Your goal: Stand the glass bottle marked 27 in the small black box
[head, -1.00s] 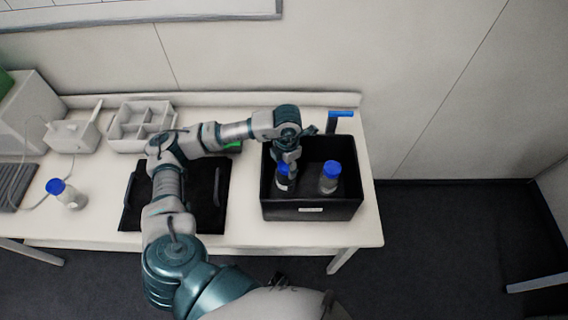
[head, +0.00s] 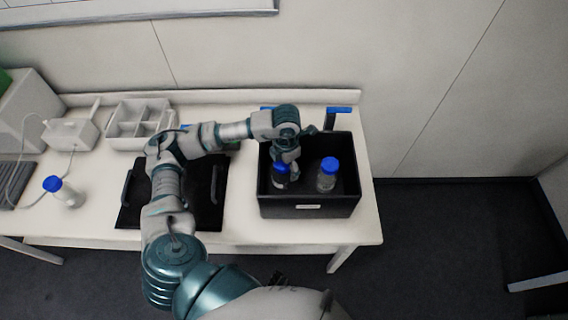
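The small black box (head: 309,210) stands at the right end of the white table, with a white label on its front. Two blue-capped glass bottles stand upright inside it, a left bottle (head: 281,182) and a right bottle (head: 327,183). A third blue-capped bottle (head: 66,196) stands on the table at the far left. No number can be read on any bottle. My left gripper (head: 287,164) points down into the box, right at the cap of the left bottle. Its fingers are too small and hidden to show whether they grip it. My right gripper is not in view.
A black flat lid or mat (head: 207,200) with handles lies left of the box, partly under my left arm. A grey divided tray (head: 137,128) and a white device (head: 70,134) stand at the back left. A blue-topped handle (head: 340,110) rises behind the box.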

